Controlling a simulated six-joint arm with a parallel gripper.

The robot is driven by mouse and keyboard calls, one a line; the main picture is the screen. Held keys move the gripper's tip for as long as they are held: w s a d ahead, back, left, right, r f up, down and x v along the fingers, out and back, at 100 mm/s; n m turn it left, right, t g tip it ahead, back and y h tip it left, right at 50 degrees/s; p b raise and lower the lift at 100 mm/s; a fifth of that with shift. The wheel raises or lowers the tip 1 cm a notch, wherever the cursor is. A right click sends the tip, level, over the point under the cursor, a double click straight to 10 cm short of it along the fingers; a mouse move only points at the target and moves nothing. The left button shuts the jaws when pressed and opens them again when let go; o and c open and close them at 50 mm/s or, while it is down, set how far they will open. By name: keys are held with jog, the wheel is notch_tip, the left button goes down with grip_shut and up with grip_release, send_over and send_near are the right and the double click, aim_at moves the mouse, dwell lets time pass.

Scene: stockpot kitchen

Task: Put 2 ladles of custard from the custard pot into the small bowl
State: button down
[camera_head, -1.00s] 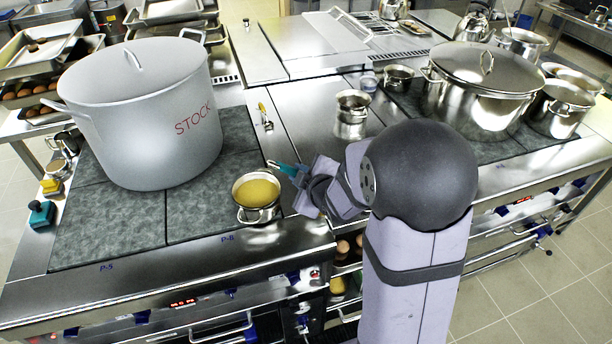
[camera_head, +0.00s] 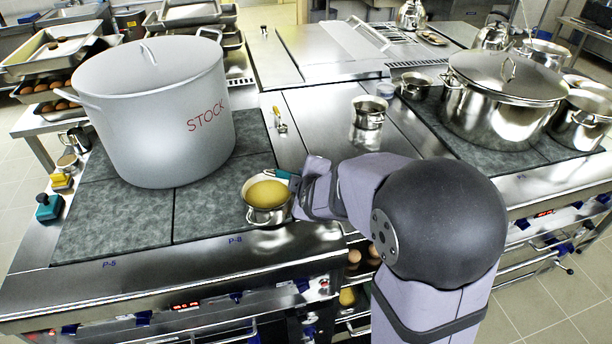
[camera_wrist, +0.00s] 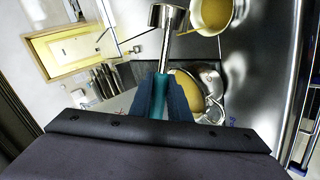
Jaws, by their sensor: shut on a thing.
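My gripper (camera_head: 299,187) is shut on the teal handle (camera_wrist: 160,92) of a steel ladle. In the wrist view the ladle's cup (camera_wrist: 167,17) is at the top; what it holds cannot be seen. The custard pot (camera_head: 267,203), a small steel pot with yellow custard, stands on the hob just left of my gripper. It also shows in the wrist view (camera_wrist: 208,78), partly behind my fingers. A second vessel with yellow inside (camera_wrist: 212,14) is cut off by the wrist view's top edge, beside the ladle cup. I cannot tell whether it is the small bowl. My arm hides that area in the head view.
A large grey stock pot (camera_head: 155,115) stands left on the hob. A big lidded steel pot (camera_head: 500,95) is at the right. A small steel container (camera_head: 369,112) stands behind my arm. A yellow-handled utensil (camera_head: 279,120) lies behind the custard pot. The front-left hob plate (camera_head: 110,225) is clear.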

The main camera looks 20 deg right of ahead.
jog(key=shift+w+a+f+n+h+p, duration=0.15)
jog(key=shift+a+n+h+p, duration=0.2)
jog(key=shift+p, duration=1.55)
jog(key=shift+f+g+p, duration=0.15)
jog(key=shift+g+p, duration=0.15)
jog(key=shift+p, duration=0.8)
jog(key=shift+w+a+f+n+g+h+p, duration=0.15)
jog(key=shift+a+f+n+h+p, duration=0.4)
jog(key=shift+p, duration=1.35)
jog(key=shift+w+a+f+n+g+h+p, duration=0.2)
jog(key=shift+f+n+h+p, duration=0.55)
jog(key=shift+p, duration=1.15)
jog(key=shift+s+a+f+n+g+h+p, duration=0.15)
jog(key=shift+a+f+n+h+p, duration=0.25)
jog(key=shift+f+h+p, duration=1.05)
jog(key=shift+w+r+y+p, duration=0.1)
jog(key=shift+r+y+p, duration=0.35)
jog(key=shift+y, duration=0.15)
